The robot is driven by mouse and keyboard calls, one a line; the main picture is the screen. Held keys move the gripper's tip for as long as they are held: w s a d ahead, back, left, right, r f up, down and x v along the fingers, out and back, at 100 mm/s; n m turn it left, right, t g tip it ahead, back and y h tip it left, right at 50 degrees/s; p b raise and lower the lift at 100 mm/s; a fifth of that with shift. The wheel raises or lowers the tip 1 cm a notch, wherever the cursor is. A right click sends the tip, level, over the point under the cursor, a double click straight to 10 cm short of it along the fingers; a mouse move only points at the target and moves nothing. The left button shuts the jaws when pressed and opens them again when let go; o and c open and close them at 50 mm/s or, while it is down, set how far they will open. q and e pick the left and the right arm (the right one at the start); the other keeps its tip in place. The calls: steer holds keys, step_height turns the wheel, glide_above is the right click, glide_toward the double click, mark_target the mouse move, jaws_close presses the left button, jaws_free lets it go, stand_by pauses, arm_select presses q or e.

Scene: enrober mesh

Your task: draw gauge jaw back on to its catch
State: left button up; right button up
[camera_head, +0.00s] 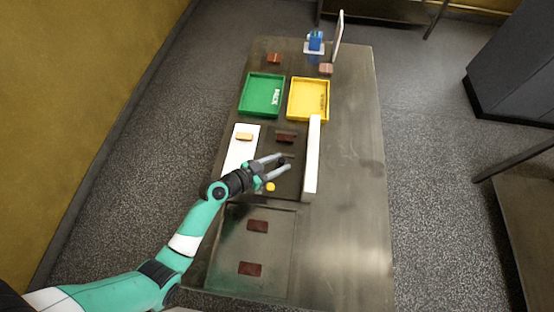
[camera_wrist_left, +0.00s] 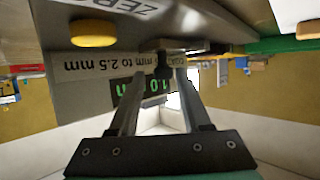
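The gauge (camera_wrist_left: 215,25) is a grey block in the left wrist view, with "ZERO" lettering, a "mm to 2.5 mm" label and a partly hidden green-digit display (camera_wrist_left: 150,86). Its round yellow button (camera_wrist_left: 93,33) also shows in the head view (camera_head: 270,187). A small dark piece (camera_wrist_left: 163,66), perhaps the jaw's grip, stands between the fingers of my left gripper (camera_wrist_left: 165,74). The left gripper (camera_head: 285,162) is open around it in the head view; I cannot tell whether the fingers touch it. The catch cannot be made out. My right gripper is not in view.
A white upright bar (camera_head: 312,160) stands just right of the gauge. A white strip (camera_head: 234,163) with a tan bar (camera_head: 244,136) lies left; a brown bar (camera_head: 285,137) lies behind. Green (camera_head: 243,96) and yellow (camera_head: 291,97) trays stand farther back. The table's right side is clear.

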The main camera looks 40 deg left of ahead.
arm_select(q)
steer(key=shift+o, duration=0.4)
steer(key=shift+a, duration=0.1)
steer(key=shift+s+r, duration=0.15)
steer(key=shift+s, duration=0.05)
steer(key=p+v, duration=0.1)
steer(key=v, duration=1)
steer(key=shift+r, duration=0.1)
